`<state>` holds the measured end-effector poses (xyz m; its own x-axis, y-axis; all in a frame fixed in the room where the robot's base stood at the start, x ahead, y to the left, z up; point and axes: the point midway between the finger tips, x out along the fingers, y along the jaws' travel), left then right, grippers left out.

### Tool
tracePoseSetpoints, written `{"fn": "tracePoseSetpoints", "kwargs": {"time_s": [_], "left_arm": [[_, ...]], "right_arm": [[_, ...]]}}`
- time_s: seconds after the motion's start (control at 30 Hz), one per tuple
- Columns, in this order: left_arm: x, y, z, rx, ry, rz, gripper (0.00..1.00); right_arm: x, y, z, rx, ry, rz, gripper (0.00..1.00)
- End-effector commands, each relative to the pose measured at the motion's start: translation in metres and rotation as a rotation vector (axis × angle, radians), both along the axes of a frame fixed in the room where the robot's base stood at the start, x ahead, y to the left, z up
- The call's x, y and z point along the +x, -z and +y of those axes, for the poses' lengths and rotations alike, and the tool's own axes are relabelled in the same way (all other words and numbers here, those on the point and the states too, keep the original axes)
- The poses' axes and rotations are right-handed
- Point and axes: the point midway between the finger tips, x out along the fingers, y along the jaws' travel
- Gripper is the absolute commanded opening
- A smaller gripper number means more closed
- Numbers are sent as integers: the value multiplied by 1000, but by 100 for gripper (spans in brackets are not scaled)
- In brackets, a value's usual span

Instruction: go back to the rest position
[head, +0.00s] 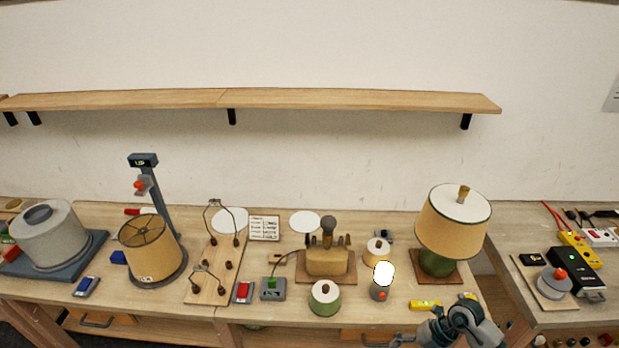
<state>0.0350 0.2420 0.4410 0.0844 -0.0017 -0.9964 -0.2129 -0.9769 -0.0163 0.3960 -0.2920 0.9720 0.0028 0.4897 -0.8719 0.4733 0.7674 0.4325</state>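My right gripper (440,322) shows at the bottom right, at the front edge of the table (220,311). Its fingers are dark and small, and I cannot tell whether they are open or shut. No held thing can be made out in it. It is below the finished-looking lamp (453,225), which has a tan shade on a green base, and close to a yellow level-like tool (425,305). My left gripper is not in view.
A shade on a stand (150,252), a grey drum (48,235), a wooden wiring board (215,280) and a green pot (324,298) stand on the table. A glowing white bulb (383,273) stands right of centre. A shelf (300,99) hangs above. A side table (530,222) adjoins at right.

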Motion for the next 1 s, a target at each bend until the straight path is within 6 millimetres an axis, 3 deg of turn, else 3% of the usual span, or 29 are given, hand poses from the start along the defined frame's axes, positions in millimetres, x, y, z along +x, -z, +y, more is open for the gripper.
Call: {"fn": "tracePoseSetpoints", "kwargs": {"time_s": [0.13,0.27,0.37,0.4,0.5,0.63,0.77,0.9,1.0], "left_arm": [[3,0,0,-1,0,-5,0],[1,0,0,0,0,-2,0],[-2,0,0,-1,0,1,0],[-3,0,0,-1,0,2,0],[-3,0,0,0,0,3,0],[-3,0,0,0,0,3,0],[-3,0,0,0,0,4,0],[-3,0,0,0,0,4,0],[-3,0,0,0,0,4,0]], "right_arm": [[17,24,38,312,94,11,82],[46,53,61,634,310,-4,82],[73,103,57,860,640,-21,82],[79,129,49,912,790,-26,82],[74,200,23,944,1129,-23,82],[37,289,-2,866,1482,18,82],[-23,367,-13,721,1762,91,82],[-105,437,-12,520,1996,196,82],[-170,475,-3,359,2129,285,82]]}}
